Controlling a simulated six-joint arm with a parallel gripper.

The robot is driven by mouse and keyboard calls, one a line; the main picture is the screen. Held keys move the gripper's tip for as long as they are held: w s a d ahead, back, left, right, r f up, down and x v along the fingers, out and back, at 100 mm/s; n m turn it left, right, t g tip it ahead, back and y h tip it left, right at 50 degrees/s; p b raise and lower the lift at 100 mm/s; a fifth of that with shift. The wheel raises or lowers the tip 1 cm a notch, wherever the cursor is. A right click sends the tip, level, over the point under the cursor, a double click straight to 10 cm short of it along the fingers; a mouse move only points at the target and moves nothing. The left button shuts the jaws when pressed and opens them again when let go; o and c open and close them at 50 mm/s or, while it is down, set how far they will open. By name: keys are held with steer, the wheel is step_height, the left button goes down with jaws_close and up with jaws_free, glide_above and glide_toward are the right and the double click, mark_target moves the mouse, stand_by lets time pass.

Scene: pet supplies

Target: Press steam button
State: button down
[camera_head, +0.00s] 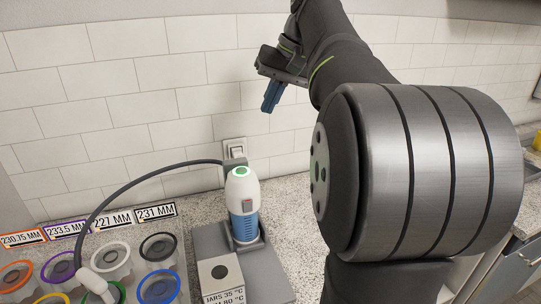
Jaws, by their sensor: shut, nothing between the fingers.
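A white and blue device (243,217) stands upright in a grey holder, with a black hose running from its top to the left. A green round mark (240,171) shows on its top and a small grey and red part (247,205) on its front. I cannot tell for sure which one is the steam button. My gripper (270,107), with blue fingers, is shut and empty. In the picture it is above and to the right of the device, apart from it, in front of the tiled wall.
Several cups with coloured rims (159,248) stand at the lower left, behind them labels in millimetres (156,211). A box with a black hole (220,275) stands in front of the device. A wall switch (235,147) is behind it. My arm covers much of the right side.

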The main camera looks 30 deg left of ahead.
mark_target(242, 172)
steer(key=s+a+f+m+t+y, duration=0.2)
steer(key=s+a+f+m+t, duration=0.1)
steer(key=a+f+m+t, duration=0.2)
steer(key=shift+a+f+m+t+y, duration=0.15)
steer(key=shift+a+m+t+y, duration=0.25)
steer(key=shift+a+m+t, duration=0.45)
steer(key=shift+d+f+m, duration=0.1)
steer(key=shift+d+m, duration=0.1)
steer(key=shift+m, duration=0.05)
steer(key=shift+w+f, duration=0.1)
steer(key=shift+f, duration=4.2)
steer(key=shift+f, duration=0.1)
steer(key=shift+f, duration=0.35)
steer(key=shift+f, duration=0.45)
steer(key=shift+r, duration=0.9)
